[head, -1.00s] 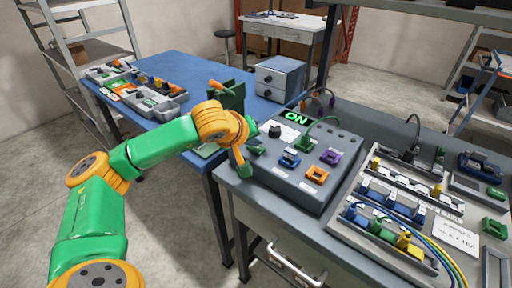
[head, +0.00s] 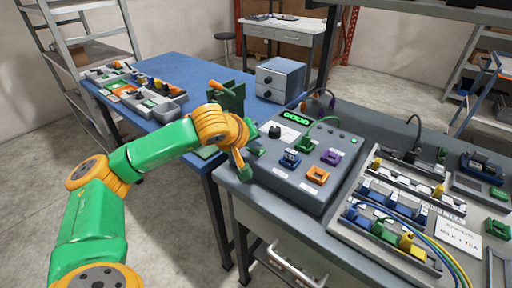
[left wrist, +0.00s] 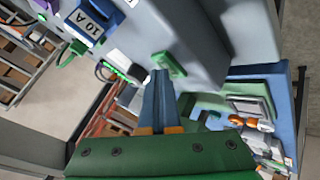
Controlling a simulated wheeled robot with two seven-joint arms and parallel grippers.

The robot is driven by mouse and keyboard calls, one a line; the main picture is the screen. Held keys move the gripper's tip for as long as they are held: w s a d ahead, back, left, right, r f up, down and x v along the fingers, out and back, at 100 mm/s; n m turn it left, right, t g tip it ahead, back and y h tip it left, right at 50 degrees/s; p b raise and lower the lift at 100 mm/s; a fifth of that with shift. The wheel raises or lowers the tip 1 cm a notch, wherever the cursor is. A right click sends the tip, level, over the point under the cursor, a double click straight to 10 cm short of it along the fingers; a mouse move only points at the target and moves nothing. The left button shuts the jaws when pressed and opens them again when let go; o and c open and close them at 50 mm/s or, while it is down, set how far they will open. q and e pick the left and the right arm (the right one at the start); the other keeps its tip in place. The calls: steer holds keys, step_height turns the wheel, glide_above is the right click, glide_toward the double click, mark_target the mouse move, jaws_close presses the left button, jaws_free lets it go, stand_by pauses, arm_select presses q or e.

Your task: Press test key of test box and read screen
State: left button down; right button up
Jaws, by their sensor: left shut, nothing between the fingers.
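The grey test box (head: 300,165) stands on the bench with colored plugs on its sloped top. Its small screen (head: 296,117) is lit green and appears to read "GOOD". A green key (left wrist: 170,65) shows on the box in the left wrist view, right beside the tips of my left gripper (left wrist: 160,74). The fingers are shut together and empty; I cannot tell whether they touch the key. In the head view my left gripper (head: 244,170) is at the box's left edge, its fingertips hard to make out. My right gripper is not in view.
A black knob (head: 275,131) and a green cable (head: 321,121) are on the box. Trays of colored plugs (head: 385,215) and a card (head: 459,238) lie to the right.

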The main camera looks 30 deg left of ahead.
mark_target(255, 152)
arm_select(q)
steer(key=shift+r+p, duration=0.6)
steer(key=shift+r, duration=0.25)
step_height(255, 152, up, 5)
steer(key=p, duration=0.4)
steer(key=shift+r, duration=0.1)
stand_by(0.4)
